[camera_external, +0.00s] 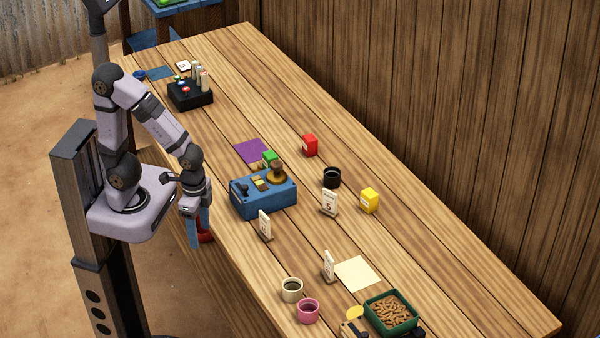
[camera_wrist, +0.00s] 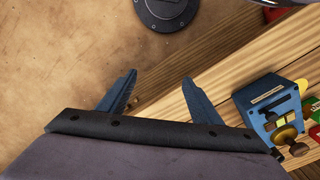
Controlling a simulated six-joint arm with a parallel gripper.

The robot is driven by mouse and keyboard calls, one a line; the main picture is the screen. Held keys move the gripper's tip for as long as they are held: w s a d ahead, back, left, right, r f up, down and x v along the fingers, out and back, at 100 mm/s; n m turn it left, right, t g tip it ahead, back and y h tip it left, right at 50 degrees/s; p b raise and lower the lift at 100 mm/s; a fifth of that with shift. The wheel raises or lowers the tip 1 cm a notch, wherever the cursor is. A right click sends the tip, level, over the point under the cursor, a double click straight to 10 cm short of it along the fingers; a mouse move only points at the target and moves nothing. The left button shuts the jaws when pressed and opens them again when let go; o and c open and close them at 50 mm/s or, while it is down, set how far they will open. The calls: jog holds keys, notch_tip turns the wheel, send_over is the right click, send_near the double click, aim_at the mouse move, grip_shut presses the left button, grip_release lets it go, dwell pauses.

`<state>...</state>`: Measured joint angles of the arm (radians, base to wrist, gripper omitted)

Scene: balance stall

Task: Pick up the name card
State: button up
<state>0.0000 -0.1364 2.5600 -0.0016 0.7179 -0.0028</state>
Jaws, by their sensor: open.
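Several small white upright cards stand on the wooden table: one (camera_external: 265,225) in front of the blue box, one marked 5 (camera_external: 329,202) by the black cup, and one (camera_external: 329,266) beside a cream sheet. I cannot tell which is the name card. My gripper (camera_external: 199,227) hangs at the table's left edge, left of the blue box and apart from all the cards. In the wrist view its blue fingers (camera_wrist: 160,92) are spread and empty, over the ground and table edge. No card is clear in that view.
The blue box (camera_external: 264,199) with knobs is nearest my gripper; it also shows in the wrist view (camera_wrist: 268,103). The far right of the table is clear.

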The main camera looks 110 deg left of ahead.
jog(key=shift+o, duration=0.3)
jog(key=s+a+f+m+g+y, duration=0.2)
jog(key=s+a+m+g+y, duration=0.4)
jog(key=a, duration=0.6)
jog(key=w+a+r+m+t+y, duration=0.1)
jog(key=a+r+m+y, duration=0.15)
jog(key=a+y, duration=0.3)
jog(key=m+t+y, duration=0.6)
jog(key=m+t, duration=0.3)
send_over(263, 220)
jog(key=s+a, duration=0.3)
jog(key=s, duration=0.2)
jog(key=w+d+f+m+t, duration=0.1)
jog(key=w+d+f+m+t+h, duration=0.1)
jog(key=m+t, duration=0.1)
jog(key=w+d+f+m+t+b, duration=0.1)
jog(key=w+t, duration=0.1)
jog(key=shift+h, duration=0.35)
jog(key=f+m+t, duration=0.1)
jog(key=d+f+m+t+h+b, duration=0.1)
jog(key=f+m, duration=0.1)
jog(key=d+f+m+h+b, duration=0.1)
jog(key=shift+s+d+f+m+t, duration=0.25)
jog(key=shift+s+f+m+t, duration=0.1)
jog(key=shift+s+t, duration=0.05)
jog(key=shift+p+x, duration=0.4)
jog(key=shift+x, duration=0.7)
